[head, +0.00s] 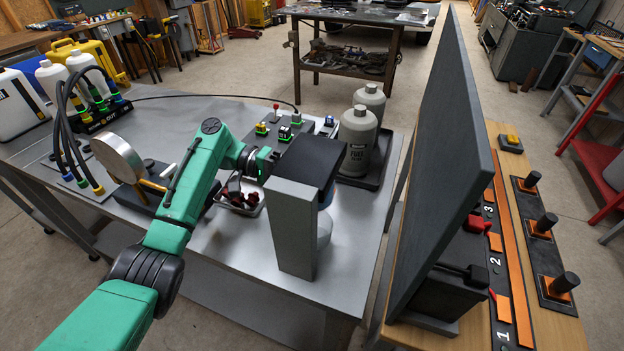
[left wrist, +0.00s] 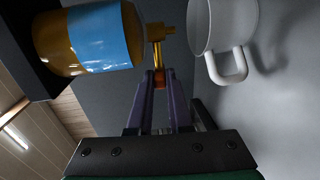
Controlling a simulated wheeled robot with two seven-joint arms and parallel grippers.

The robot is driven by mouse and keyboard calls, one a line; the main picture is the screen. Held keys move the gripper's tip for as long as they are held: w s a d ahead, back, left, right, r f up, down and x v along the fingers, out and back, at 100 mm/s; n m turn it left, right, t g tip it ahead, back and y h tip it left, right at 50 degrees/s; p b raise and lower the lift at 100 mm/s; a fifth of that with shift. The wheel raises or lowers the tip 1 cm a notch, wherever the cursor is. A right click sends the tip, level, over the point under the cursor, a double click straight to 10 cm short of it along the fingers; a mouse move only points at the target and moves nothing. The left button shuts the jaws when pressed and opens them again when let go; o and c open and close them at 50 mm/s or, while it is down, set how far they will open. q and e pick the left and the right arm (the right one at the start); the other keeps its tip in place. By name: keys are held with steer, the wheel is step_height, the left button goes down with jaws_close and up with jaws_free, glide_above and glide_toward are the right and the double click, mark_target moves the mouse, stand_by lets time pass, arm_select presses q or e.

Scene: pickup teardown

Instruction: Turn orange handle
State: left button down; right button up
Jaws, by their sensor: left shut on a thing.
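The orange handle (left wrist: 160,76) sits at the base of a brass tap (left wrist: 157,35) in the left wrist view. The tap is beside an amber container (left wrist: 65,50) with a blue label. My left gripper (left wrist: 159,80) has its two purple fingers closed on the handle. A white mug (left wrist: 228,30) is close to the tap, on its right in this view. In the head view, my green left arm reaches in from the left to a grey stand (head: 292,228) with a dark top (head: 310,160); the stand hides the fingers, handle and tap. My right gripper is not seen.
A tall grey panel (head: 440,160) rises at the right beside a wooden bench with numbered black knobs (head: 547,222). Grey bottles (head: 357,140) stand behind the dark top. A round gauge (head: 118,158) and small red parts in a tray (head: 240,192) are near my arm.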

arm_select(q)
steer(key=y+p, duration=0.2)
steer(key=p, duration=0.1)
steer(key=r+t+y+p, duration=0.1)
steer(key=p, duration=0.2)
steer(key=y+p, duration=0.2)
steer(key=p, duration=0.1)
steer(key=shift+s+d+r+t+y, duration=0.1)
steer(key=shift+d+r+t+y, duration=0.1)
steer(key=shift+r+t+y, duration=0.15)
steer(key=shift+d+f+t+y+p, duration=0.1)
steer(key=shift+f+t+y+p, duration=0.15)
steer(key=shift+y+p, duration=0.45)
steer(key=c, duration=0.8)
jaws_free()
steer(key=shift+c, duration=0.2)
steer(key=b+v, duration=0.3)
steer(key=v, duration=1.1)
steer(key=shift+a, duration=0.3)
steer(key=shift+r, duration=0.15)
